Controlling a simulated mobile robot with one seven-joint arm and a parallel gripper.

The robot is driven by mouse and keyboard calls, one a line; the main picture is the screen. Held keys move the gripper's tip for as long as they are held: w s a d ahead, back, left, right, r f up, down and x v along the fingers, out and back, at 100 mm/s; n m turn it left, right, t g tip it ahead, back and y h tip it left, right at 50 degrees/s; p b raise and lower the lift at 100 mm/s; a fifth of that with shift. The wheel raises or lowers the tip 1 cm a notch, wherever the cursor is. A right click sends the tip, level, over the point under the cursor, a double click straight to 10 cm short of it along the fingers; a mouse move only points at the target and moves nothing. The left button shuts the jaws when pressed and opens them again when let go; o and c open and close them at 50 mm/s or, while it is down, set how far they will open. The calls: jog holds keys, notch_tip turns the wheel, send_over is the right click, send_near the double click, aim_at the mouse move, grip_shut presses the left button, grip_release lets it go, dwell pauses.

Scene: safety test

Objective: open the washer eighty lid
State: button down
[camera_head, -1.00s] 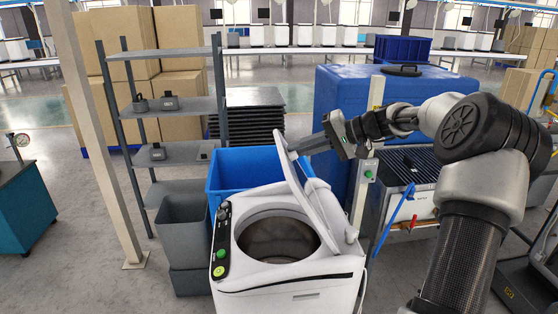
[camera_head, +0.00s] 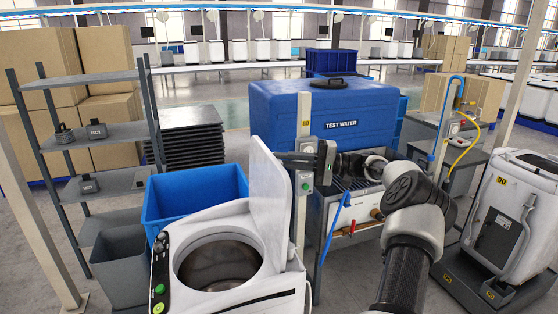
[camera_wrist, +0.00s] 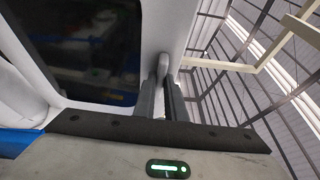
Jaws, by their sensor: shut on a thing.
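The white washer (camera_head: 190,222) stands at the lower middle of the head view with its round drum opening (camera_head: 218,262) uncovered. Its lid (camera_head: 270,195) is raised and stands steeply at the right side of the opening. My gripper (camera_head: 285,158) is at the lid's upper right edge. In the wrist view, my gripper's fingers (camera_wrist: 164,98) close around a small pale tab or handle (camera_wrist: 164,66) on the lid frame (camera_wrist: 150,25), beside its dark panel. The exact contact is partly hidden by the fingers.
A post (camera_head: 304,105) with a yellow label and green button stands just behind the lid. A blue bin (camera_head: 190,193) and shelf rack (camera_head: 100,134) are at left. A blue TEST WATER tank (camera_head: 365,112) stands behind. Another white washer (camera_head: 535,185), labelled 90, is at right.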

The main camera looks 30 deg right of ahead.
dwell(0.3)
jog(key=c, duration=1.8)
grip_release()
jog(key=shift+s+d, duration=0.1)
